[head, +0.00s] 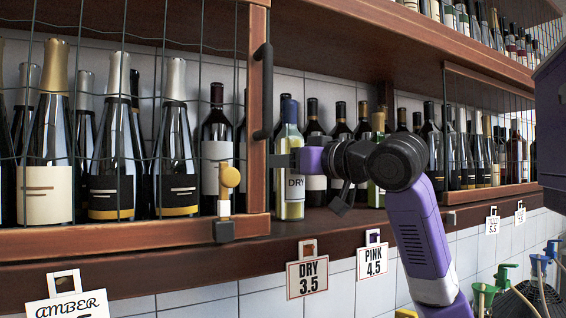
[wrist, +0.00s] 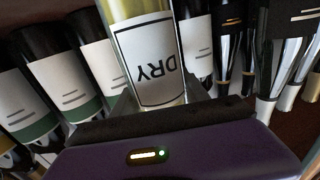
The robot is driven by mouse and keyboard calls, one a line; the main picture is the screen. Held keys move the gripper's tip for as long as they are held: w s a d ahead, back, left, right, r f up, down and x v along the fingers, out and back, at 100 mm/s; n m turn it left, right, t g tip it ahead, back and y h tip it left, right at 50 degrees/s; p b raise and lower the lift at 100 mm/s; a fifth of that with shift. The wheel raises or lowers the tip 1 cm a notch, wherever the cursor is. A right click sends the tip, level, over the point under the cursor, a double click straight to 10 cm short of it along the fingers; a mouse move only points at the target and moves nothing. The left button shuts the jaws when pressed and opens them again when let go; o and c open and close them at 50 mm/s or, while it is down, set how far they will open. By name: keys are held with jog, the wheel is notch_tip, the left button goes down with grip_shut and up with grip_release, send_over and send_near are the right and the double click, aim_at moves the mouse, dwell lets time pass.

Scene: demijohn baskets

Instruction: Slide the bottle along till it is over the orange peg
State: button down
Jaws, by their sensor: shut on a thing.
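The bottle (head: 291,200) has a blue cap, pale yellow-green glass and a white DRY label. It stands upright at the front of the wooden shelf, just right of the cage's end post. My gripper (head: 291,160) is shut on it at mid-height, reaching in from the right. In the wrist view the bottle (wrist: 133,10) rises between the jaws (wrist: 158,103), its label upside down. No clearly orange peg shows on the shelf edge. A brownish patch (head: 309,249) shows in the hanger of the DRY 3.5 tag (head: 307,278), below and slightly right of the bottle.
Dark bottles (head: 313,115) stand close behind the held one. The PINK 4.5 tag (head: 372,262) hangs to the right. The AMBER tag (head: 66,305) hangs at lower left.

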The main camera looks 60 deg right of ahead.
jog(key=shift+w+a, duration=0.4)
jog(key=shift+a, duration=0.25)
jog(key=shift+w+a, duration=0.4)
jog(key=shift+a, duration=0.2)
dwell(0.3)
jog(key=shift+c, duration=2.4)
grip_release()
jog(key=b+v, duration=0.1)
jog(key=v, duration=0.6)
jog(key=shift+s+b, duration=0.4)
jog(key=shift+s+a, duration=0.1)
